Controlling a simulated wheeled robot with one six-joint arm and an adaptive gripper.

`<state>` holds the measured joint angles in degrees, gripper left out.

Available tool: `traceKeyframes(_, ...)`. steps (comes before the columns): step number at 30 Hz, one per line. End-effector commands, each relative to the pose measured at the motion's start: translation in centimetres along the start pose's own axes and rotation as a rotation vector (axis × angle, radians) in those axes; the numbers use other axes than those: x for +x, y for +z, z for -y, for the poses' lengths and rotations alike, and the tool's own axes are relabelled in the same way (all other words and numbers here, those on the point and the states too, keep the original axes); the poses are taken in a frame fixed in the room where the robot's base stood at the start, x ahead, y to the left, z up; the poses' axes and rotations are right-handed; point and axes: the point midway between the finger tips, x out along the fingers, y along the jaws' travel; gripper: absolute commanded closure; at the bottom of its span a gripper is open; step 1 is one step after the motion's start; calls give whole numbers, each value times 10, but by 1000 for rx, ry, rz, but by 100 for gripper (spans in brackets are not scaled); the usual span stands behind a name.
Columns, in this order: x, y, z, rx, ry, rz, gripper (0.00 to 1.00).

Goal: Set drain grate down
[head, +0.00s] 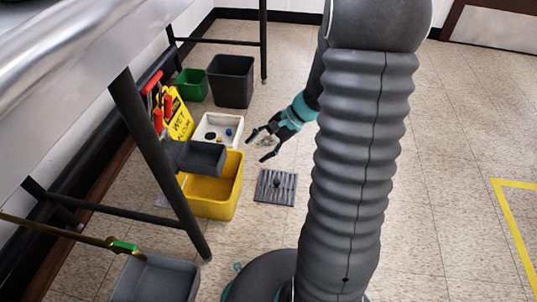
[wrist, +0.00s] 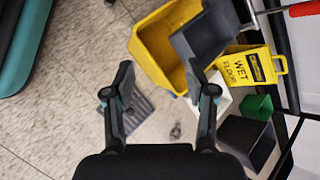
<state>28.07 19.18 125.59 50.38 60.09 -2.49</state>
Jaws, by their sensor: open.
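The drain grate (head: 276,187), a grey slatted square with a dark knob in its middle, lies flat on the tiled floor to the right of the yellow bucket. My gripper (head: 257,146) is open and empty, above the floor and farther back than the grate in the head view. In the wrist view the grate (wrist: 138,112) shows partly behind the left finger of my gripper (wrist: 158,80), and nothing is between the fingers. A small dark patch (wrist: 176,131) shows on the floor between the fingers; I cannot tell what it is.
The yellow mop bucket (head: 225,195) with its grey wringer (head: 203,157) stands left of the grate. Behind are a white bin (head: 211,122), a wet floor sign (head: 179,117), and green (head: 190,84) and dark bins (head: 231,80). Table legs (head: 160,160) stand left. Floor on the right is clear.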

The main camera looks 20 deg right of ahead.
Motion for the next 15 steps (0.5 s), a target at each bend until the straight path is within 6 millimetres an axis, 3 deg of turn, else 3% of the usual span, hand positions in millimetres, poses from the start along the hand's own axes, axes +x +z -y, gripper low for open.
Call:
traceKeyframes(1,-6,18,4,-69,33,-23,44)
traceKeyframes(6,-24,69,4,-273,145,-97,44)
traceKeyframes(15,-58,142,-9,-629,313,-262,44)
